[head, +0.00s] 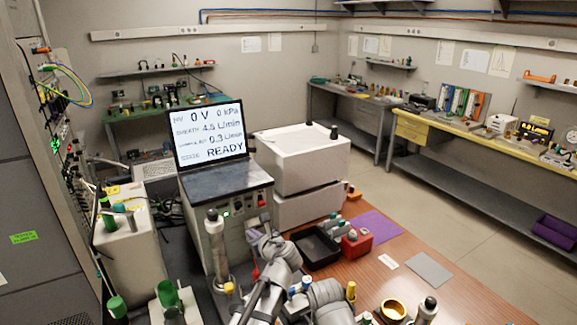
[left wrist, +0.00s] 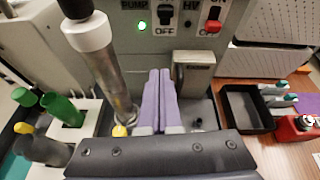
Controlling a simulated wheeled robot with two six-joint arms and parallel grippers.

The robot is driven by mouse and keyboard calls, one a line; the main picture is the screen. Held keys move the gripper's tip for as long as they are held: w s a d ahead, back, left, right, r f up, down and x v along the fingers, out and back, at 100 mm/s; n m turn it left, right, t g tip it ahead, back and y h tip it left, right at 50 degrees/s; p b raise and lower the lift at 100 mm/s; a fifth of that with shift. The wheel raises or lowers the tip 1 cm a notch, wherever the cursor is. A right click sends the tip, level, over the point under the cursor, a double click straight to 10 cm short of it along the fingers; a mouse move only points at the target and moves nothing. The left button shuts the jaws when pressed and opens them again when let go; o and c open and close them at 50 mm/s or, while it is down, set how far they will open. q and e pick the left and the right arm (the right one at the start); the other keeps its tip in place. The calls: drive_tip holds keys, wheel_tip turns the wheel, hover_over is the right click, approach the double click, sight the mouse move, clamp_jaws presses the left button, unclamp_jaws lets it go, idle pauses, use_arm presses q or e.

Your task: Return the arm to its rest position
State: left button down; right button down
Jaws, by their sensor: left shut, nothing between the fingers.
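My left arm comes up from the bottom of the head view. Its left gripper (head: 254,238) is in front of the classifier's control panel (head: 237,210). In the left wrist view the purple fingers of this gripper (left wrist: 160,98) lie side by side, shut and empty. The upright metal column (left wrist: 105,62) stands just left of the fingers, and it also shows in the head view (head: 216,245). A metal outlet block (left wrist: 193,72) is just right of the fingers. I cannot tell whether the fingers touch the panel.
The monitor (head: 209,135) reads 0 V and READY. A green light is lit beside the PUMP switch (left wrist: 166,20). A black tray (head: 316,247) and a red container (head: 356,243) are to the right. Green-capped bottles (left wrist: 62,110) stand left. The floor beyond the wooden table is clear.

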use_arm(q)
drive_tip(key=s+d+f+n+g+h, duration=0.1)
drive_tip(key=s+d+f+n+g, duration=0.1)
drive_tip(key=s+f+n, duration=0.2)
drive_tip(key=s+d+f+n+g+h, duration=0.1)
drive_tip(key=s+d+f+n+g, duration=0.1)
drive_tip(key=s+n, duration=0.6)
drive_tip(key=s+d+f+n+g+h, duration=0.2)
drive_tip(key=s+f+n+g, duration=0.2)
drive_tip(key=s+f+n, duration=0.1)
drive_tip(key=shift+s+f+n, duration=0.4)
drive_tip(key=shift+s+f, duration=0.05)
drive_tip(key=shift+s, duration=0.35)
drive_tip(key=s+d+f+n+g+h, duration=0.1)
drive_tip(key=s+d+n+g+h, duration=0.1)
drive_tip(key=s+d+n, duration=0.3)
drive_tip(key=s+n+g, duration=0.1)
drive_tip(key=s, duration=0.3)
drive_tip(key=shift+f+h, duration=0.3)
drive_tip(key=shift+f, duration=0.1)
